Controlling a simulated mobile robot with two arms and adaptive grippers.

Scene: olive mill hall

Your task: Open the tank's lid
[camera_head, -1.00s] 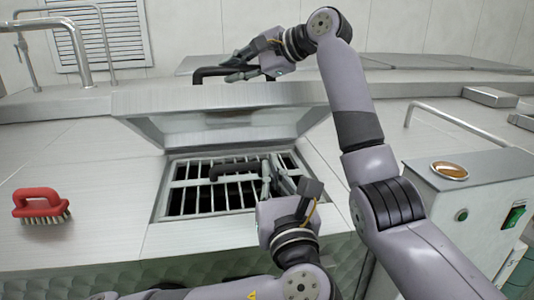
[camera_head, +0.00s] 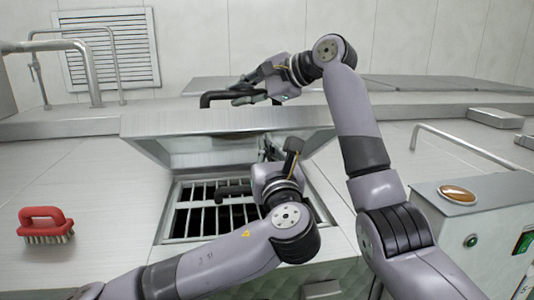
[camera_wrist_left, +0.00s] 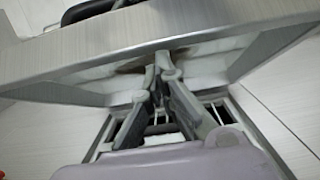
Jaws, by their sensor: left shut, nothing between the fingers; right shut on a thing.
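The tank's lid (camera_head: 215,124) is a brushed-metal plate, tilted up and partly open above the tank opening. My right gripper (camera_head: 245,93) is shut on the lid's black handle (camera_head: 212,98) at the top. My left gripper (camera_head: 267,147) is shut and empty, with its fingertips up against or just below the lid's underside; contact is not certain. The left wrist view shows its closed fingers (camera_wrist_left: 165,66) pointing at the lid's pale underside (camera_wrist_left: 215,66). Below lies a metal grate (camera_head: 190,205) with its own black handle (camera_head: 232,190), partly hidden by my left arm.
A red brush (camera_head: 45,222) lies on the tank top at left. A control box (camera_head: 470,205) with an amber dome stands at right. A metal rail (camera_head: 465,148) and a pipe (camera_head: 90,60) rise from the surfaces. The tank top left of the opening is mostly clear.

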